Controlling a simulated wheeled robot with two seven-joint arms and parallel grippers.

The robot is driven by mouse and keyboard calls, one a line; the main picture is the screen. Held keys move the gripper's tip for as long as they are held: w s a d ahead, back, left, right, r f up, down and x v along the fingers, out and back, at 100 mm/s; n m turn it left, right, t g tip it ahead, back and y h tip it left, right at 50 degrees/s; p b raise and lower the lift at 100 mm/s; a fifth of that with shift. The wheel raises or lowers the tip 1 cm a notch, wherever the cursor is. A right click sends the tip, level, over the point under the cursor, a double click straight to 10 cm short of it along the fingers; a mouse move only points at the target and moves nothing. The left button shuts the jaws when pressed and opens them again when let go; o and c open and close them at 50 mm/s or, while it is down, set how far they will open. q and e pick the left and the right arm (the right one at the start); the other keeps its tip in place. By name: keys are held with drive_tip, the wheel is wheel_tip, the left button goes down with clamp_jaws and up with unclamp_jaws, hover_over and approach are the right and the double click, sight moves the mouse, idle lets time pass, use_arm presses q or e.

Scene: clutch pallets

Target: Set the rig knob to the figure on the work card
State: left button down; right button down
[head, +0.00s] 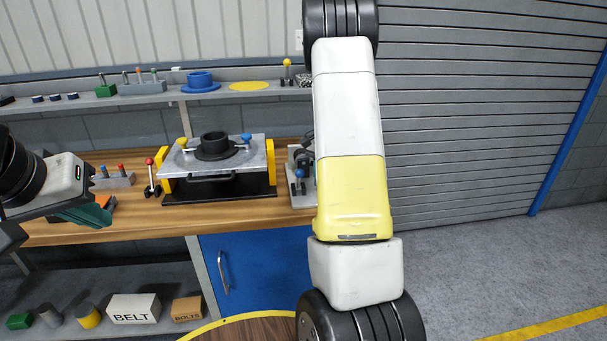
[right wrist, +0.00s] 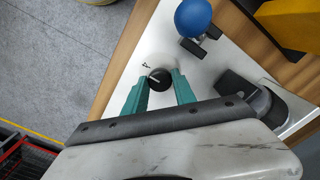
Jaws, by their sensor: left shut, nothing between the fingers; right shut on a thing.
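The rig knob (right wrist: 158,80) is black with a pale pointer line and sits on a light plate (right wrist: 122,95). In the right wrist view my right gripper (right wrist: 161,84) has its teal fingers on either side of the knob, shut on it. A small dark mark, too small to read surely, is printed beside the knob. In the head view the rig plate (head: 301,188) stands at the bench's right end, partly hidden by my right arm, and the knob is hidden. My left gripper (head: 98,214) is shut and empty at the bench's left front. I cannot make out a work card.
A blue ball-topped lever (right wrist: 194,17) and a dark clamp-like part (right wrist: 250,95) flank the knob. Left of the rig stands a fixture with a grey plate (head: 256,160) and yellow ends. A shelf (head: 130,99) with parts runs behind. Floor to the right is clear.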

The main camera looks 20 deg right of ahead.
drive_tip(key=shift+w+r, duration=0.1)
drive_tip(key=c, duration=1)
unclamp_jaws()
wheel_tip(320, 180, up, 8)
drive_tip(key=shift+f, duration=0.15)
